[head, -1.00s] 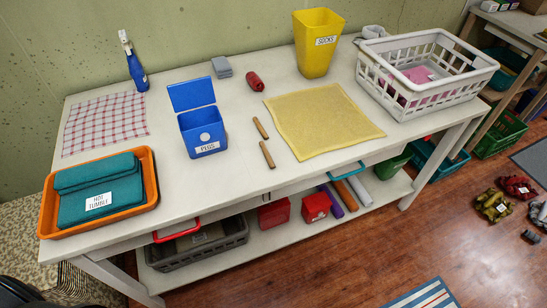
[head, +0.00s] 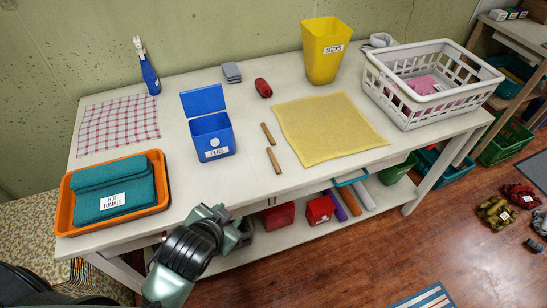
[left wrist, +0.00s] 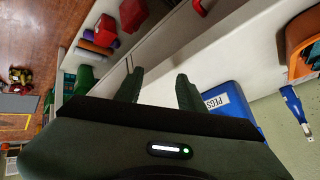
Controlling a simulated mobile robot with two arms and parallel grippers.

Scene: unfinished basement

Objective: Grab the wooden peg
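Two light-brown wooden pegs lie on the white table, one (head: 267,133) farther back and one (head: 274,160) nearer the front. They are between the blue open-lidded PEGS bin (head: 212,136) and the yellow cloth (head: 328,127). My left gripper (head: 244,232) is at the table's front edge, in front of the pegs and apart from them. In the left wrist view its two fingers (left wrist: 160,86) are spread with nothing between them. The blue bin also shows there (left wrist: 235,108); I make out no peg in that view. My right gripper is not in view.
An orange tray (head: 64,219) with teal towels is at the left front. Bare tabletop surrounds the pegs.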

